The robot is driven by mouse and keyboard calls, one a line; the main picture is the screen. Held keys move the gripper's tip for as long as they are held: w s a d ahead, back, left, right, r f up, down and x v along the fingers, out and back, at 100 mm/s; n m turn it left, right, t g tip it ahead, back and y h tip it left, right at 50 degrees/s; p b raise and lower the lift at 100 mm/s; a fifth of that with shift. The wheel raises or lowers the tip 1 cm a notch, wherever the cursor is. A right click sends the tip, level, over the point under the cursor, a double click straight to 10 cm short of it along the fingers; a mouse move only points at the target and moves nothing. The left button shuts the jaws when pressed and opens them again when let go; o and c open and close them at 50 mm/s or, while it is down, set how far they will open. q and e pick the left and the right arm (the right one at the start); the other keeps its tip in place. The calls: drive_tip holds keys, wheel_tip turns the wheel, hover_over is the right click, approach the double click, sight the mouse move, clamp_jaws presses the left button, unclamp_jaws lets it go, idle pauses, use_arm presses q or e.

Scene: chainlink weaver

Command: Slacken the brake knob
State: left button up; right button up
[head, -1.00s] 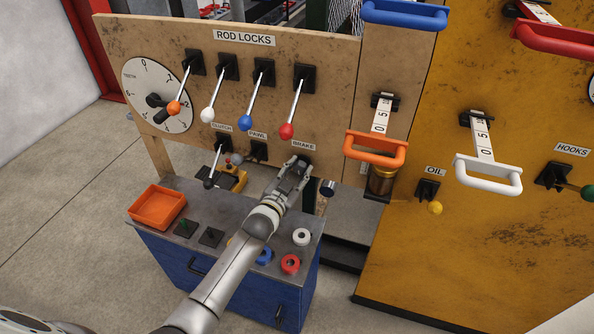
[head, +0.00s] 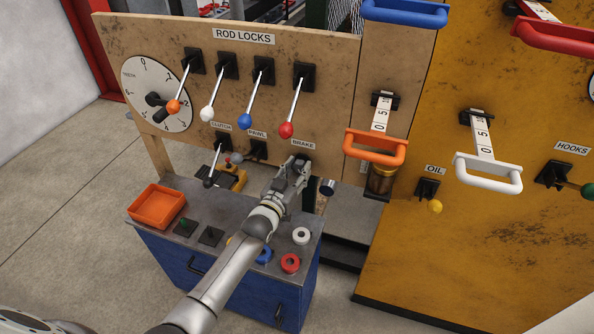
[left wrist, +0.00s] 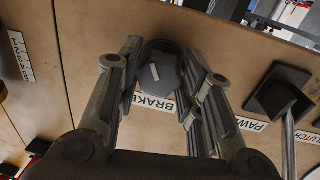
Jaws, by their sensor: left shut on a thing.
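The brake knob (left wrist: 160,72) is a dark grey, faceted knob with a white mark on its face, seen in the left wrist view. It sits on the wooden panel beside the BRAKE label (left wrist: 155,102). My left gripper (head: 299,164) is at the panel just below the BRAKE label in the head view, where it mostly hides the knob. In the left wrist view its two fingers (left wrist: 160,62) stand on either side of the knob, shut on it. My right gripper is not in view.
Rod lock levers with orange, white, blue and red (head: 286,130) balls hang above. The clutch lever (head: 214,165) is to the left. A blue cabinet (head: 220,282) below carries an orange tray (head: 157,222) and several rings. An orange handle (head: 375,147) juts out at right.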

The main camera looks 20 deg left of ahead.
use_arm(q)
drive_tip(key=shift+f, duration=0.2)
drive_tip(key=o, duration=1)
drive_tip(key=shift+r, duration=0.1)
drive_tip(key=shift+s, duration=0.1)
drive_tip(key=s, duration=0.4)
drive_tip(key=s+a, duration=0.1)
drive_tip(key=s, duration=0.6)
drive_tip(key=shift+s+a+r, duration=0.1)
drive_tip(key=shift+s+a, duration=0.2)
drive_tip(key=shift+s, duration=0.1)
